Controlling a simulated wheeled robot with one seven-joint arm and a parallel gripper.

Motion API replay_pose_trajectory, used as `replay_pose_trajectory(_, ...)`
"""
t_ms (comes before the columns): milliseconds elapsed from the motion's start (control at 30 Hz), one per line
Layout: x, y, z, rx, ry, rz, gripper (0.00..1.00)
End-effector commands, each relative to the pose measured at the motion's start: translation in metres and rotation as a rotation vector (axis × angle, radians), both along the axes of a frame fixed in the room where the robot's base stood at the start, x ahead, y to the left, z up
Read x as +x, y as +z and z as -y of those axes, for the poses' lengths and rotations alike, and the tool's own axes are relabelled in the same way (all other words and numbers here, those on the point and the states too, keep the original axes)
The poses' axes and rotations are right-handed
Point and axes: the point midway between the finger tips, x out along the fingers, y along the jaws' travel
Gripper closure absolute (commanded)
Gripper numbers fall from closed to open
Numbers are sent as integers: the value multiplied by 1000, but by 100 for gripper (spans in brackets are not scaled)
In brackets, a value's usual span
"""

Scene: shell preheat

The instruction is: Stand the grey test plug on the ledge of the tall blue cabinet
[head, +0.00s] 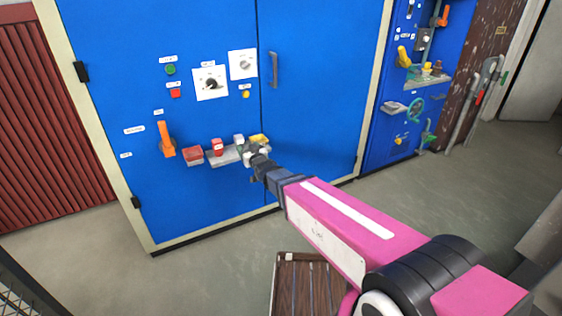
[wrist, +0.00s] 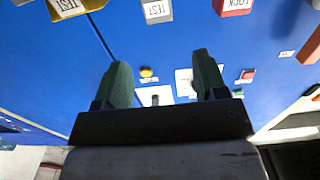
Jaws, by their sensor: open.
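The tall blue cabinet (head: 310,110) fills the middle of the head view. Its grey ledge (head: 224,157) sticks out low on the front. A light grey block labelled TEST, which looks like the grey test plug (head: 238,140), appears to stand on the ledge; it also shows at the top edge of the wrist view (wrist: 157,11). My gripper (head: 247,149) is at the ledge's right part, close to the plug and partly covering that end. In the wrist view its two green fingers (wrist: 161,70) are apart with nothing between them. Whether they touch the plug cannot be seen.
A red LOCK block (head: 217,147) and a yellow TEST block (head: 259,138) flank the plug. A red box (head: 193,155) and an orange lever (head: 166,140) are left. A door handle (head: 273,70) is above. A slatted wooden crate (head: 305,285) stands on the floor below my arm.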

Motion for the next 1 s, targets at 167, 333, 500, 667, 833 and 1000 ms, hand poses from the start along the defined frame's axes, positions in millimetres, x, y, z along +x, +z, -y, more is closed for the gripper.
replay_pose_trajectory(167,3,-5,11,-18,-19,-30,34)
replay_pose_trajectory(333,11,-26,62,-98,-104,-175,34)
replay_pose_trajectory(500,8,-59,141,-210,-221,-418,34)
replay_pose_trajectory(667,-18,-90,226,-308,-328,-707,34)
replay_pose_trajectory(833,-70,-113,309,-382,-408,-1045,34)
replay_pose_trajectory(1000,-127,-119,363,-417,-436,-1332,34)
